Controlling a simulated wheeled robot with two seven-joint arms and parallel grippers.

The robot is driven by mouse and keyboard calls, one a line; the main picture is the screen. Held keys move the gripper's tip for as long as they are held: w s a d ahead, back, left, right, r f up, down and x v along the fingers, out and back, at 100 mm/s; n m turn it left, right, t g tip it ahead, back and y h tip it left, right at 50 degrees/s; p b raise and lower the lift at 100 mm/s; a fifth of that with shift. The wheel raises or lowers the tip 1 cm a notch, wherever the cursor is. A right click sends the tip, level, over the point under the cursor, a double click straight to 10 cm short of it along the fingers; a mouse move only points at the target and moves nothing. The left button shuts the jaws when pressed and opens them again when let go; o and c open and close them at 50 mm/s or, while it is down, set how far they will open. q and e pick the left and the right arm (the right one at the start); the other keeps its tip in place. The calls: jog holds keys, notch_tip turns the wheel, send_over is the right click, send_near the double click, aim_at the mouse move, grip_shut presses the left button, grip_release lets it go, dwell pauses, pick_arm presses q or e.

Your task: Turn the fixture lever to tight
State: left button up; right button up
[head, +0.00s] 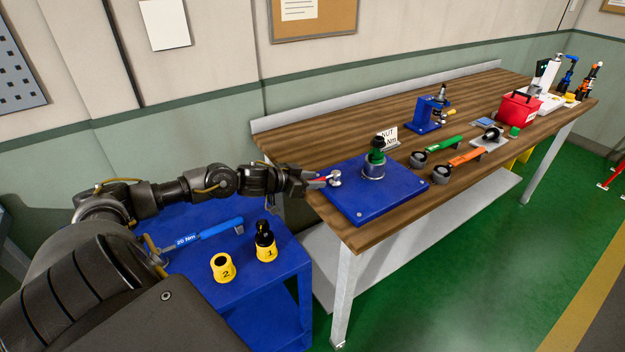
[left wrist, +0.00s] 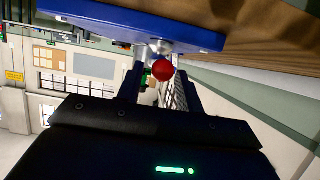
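The blue fixture plate (head: 352,203) lies on the near left end of the wooden workbench. Its lever has a silver metal pivot (head: 335,178) near the plate's left edge and a red knob, which shows in the left wrist view (left wrist: 162,70). My left gripper (head: 316,181) is at the knob, pointing right. In the left wrist view its two fingers are apart with the knob between their tips, and a gap shows beside the knob. The gripper partly hides the lever in the head view. My right gripper is not in view.
A metal cylinder with a green and black top (head: 374,165) stands on the plate. A small sign (head: 387,139) stands behind it. A blue cart (head: 262,290) at the lower left holds a blue wrench (head: 205,234) and yellow holders 1 (head: 266,254) and 2 (head: 222,270).

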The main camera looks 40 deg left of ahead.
pick_arm(q)
jog(key=shift+c, duration=0.2)
grip_shut()
jog(key=shift+d, duration=0.1)
